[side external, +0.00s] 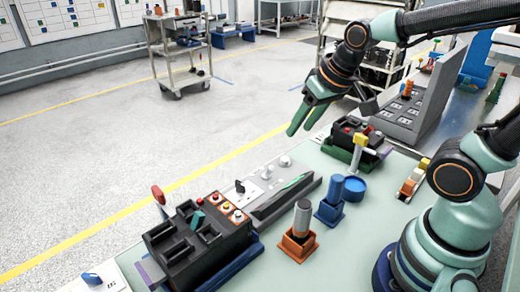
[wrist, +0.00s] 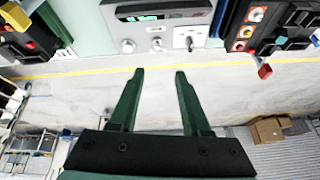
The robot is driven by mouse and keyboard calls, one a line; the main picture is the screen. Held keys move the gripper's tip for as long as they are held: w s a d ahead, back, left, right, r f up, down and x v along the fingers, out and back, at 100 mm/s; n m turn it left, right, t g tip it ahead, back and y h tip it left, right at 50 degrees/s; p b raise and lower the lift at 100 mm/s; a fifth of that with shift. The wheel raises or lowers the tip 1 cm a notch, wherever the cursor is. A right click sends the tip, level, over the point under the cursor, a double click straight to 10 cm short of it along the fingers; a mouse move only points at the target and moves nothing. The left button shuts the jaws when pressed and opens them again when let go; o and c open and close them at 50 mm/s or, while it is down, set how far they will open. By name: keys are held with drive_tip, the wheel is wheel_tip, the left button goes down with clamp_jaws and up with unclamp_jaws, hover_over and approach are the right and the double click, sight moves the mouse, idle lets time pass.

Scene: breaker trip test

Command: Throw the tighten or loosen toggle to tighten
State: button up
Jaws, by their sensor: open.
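A small black toggle (side external: 240,187) stands on a white plate between the device with pale knobs and the black breaker block. In the wrist view a toggle (wrist: 190,43) shows on the white plate at the top, right of centre. A second, blue toggle (side external: 92,279) sits on a white plate at the bench's near left corner. Labels are too small to read, so I cannot tell which is tighten or loosen. My gripper (side external: 302,124) is open and empty, in the air above the bench's far edge; its fingers (wrist: 159,72) point towards the knobs and touch nothing.
The black breaker block (side external: 205,240) with coloured buttons and a red lever stands at left. The device with a green display (wrist: 150,17) lies beside the toggle plate. A second block (side external: 350,145), orange holder (side external: 298,246) and blue holder (side external: 329,213) stand on the bench. Open floor lies beyond.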

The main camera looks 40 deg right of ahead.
sight(271, 168)
drive_tip(key=shift+w+d+f+m+g, duration=0.1)
drive_tip(key=shift+w+f+m, duration=0.35)
drive_tip(key=shift+w+f, duration=1.75)
drive_tip(key=shift+w+d+f+m+g, duration=0.15)
drive_tip(key=shift+w+f+m, duration=0.55)
drive_tip(key=shift+f, duration=2.8)
drive_tip(key=shift+w+d+f+m+g, duration=0.1)
drive_tip(key=shift+w+f+m, duration=0.15)
drive_tip(key=shift+w+f, duration=2)
drive_tip(key=shift+s+f, duration=0.6)
clamp_jaws()
